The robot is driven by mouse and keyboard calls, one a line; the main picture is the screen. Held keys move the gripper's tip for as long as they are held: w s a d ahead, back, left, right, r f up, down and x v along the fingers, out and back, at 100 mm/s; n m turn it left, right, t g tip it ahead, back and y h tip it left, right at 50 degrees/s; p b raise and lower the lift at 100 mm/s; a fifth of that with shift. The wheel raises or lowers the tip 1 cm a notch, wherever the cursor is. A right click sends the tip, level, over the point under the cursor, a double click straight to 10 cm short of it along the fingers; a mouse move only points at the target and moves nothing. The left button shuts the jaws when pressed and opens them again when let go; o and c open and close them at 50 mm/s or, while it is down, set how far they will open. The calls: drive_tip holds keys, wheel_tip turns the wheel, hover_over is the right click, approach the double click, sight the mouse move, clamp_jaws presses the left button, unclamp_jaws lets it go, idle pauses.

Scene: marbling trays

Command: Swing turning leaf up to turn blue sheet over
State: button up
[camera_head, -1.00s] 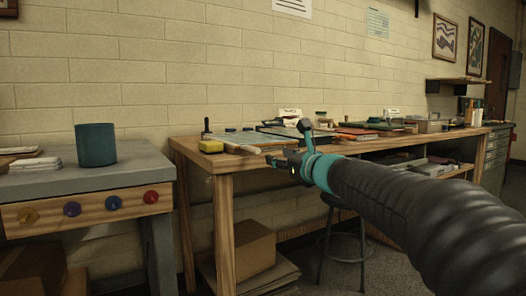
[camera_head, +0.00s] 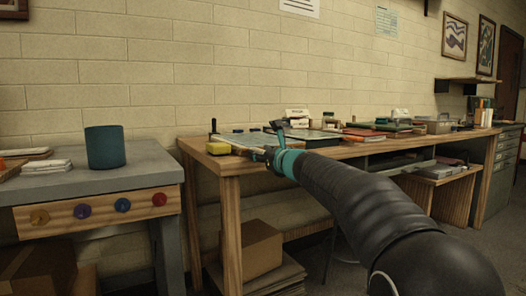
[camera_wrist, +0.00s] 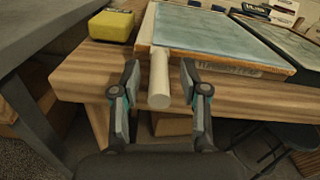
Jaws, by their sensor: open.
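The turning leaf is a wood-framed board (camera_wrist: 145,35) at the front of the bench, with a pale blue-grey face (camera_wrist: 205,32). I cannot tell whether this face is the blue sheet. A cream, round handle (camera_wrist: 159,85) sticks out from its left front corner past the bench edge. My gripper (camera_wrist: 159,72) is open in the wrist view, with one finger on each side of the handle; I cannot see contact. In the head view my gripper (camera_head: 269,155) is at the bench's front edge and hides most of the handle.
A yellow sponge (camera_wrist: 111,26) lies left of the leaf. A second framed panel (camera_wrist: 285,42) lies to its right. The wooden bench (camera_head: 205,165) has bottles and boxes behind. A grey table (camera_head: 95,185) with a teal pot (camera_head: 105,147) stands left, across a gap.

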drive_tip(key=shift+w+a, duration=0.25)
drive_tip(key=shift+w, duration=0.1)
